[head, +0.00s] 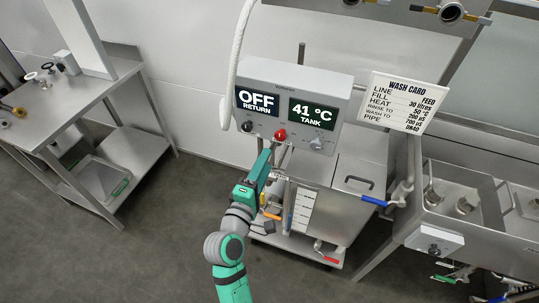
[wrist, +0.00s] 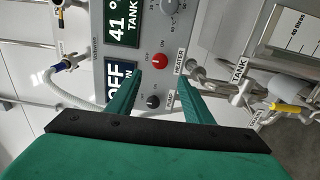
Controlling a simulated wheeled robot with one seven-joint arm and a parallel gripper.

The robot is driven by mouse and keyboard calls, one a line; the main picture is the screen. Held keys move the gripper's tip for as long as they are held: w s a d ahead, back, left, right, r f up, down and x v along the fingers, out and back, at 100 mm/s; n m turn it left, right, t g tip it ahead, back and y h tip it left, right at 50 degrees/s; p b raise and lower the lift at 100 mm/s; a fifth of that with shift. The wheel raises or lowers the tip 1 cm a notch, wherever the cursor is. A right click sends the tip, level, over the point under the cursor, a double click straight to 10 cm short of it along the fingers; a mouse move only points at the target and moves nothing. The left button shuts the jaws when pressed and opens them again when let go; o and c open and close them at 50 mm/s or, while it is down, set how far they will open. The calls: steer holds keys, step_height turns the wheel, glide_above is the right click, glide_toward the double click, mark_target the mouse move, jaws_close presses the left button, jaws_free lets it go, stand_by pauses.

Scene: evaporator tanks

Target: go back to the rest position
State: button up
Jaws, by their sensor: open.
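My gripper (head: 273,148) is in front of the lower edge of the grey control box (head: 345,82) in the head view. In the wrist view my gripper (wrist: 158,90) is open, with its two green fingers apart and nothing between them. The red heater knob (wrist: 159,62) and a dark knob (wrist: 153,102) show in the gap between the fingers. The red knob (head: 280,135) also shows in the head view, just above the gripper. I cannot tell whether a fingertip touches the panel. The displays read OFF return and 41 °C tank.
A steel tank (head: 345,200) stands under the box, with blue, yellow and red-handled valves around it. A wash card (head: 404,103) hangs to its right, above sinks (head: 470,205). A white hose (head: 233,70) hangs left of the box. A steel table (head: 85,90) is at left; floor between is clear.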

steer(key=shift+s+a, duration=0.1)
steer(key=shift+s, duration=0.35)
steer(key=s+f+m+g+y, duration=0.2)
steer(key=s+f+m+y, duration=0.35)
steer(key=s+f, duration=1.1)
steer(key=s+d+r+m, duration=0.2)
steer(key=s+m, duration=0.2)
steer(key=s, duration=0.6)
steer(key=s+d+r+m, duration=0.2)
steer(key=s+m, duration=0.3)
steer(key=s, duration=0.5)
steer(key=shift+s, duration=0.15)
